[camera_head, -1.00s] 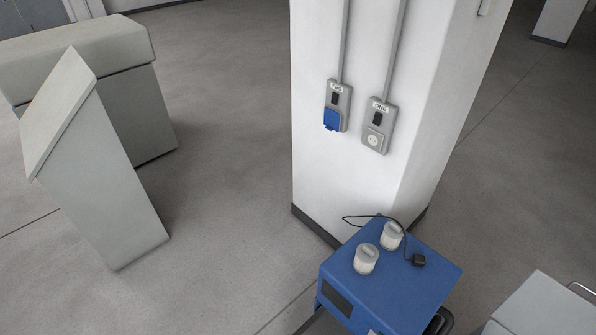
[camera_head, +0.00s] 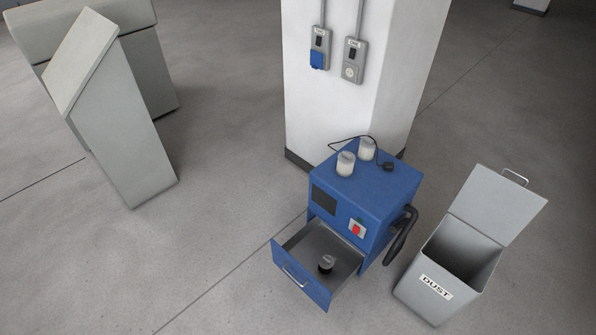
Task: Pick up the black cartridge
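A small black cartridge (camera_head: 326,264) with a grey top sits inside the open drawer (camera_head: 300,288) at the front of the blue machine (camera_head: 384,190). It stands on the drawer's grey floor. Neither of my grippers shows in the head view.
Two white-and-grey canisters (camera_head: 345,164) and a black plug with a cable (camera_head: 388,167) are on the machine's top. An open grey bin marked DUST (camera_head: 436,287) stands at right. A white pillar (camera_head: 345,110) with two sockets is behind. Grey cabinets (camera_head: 125,130) stand at left; the floor between is clear.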

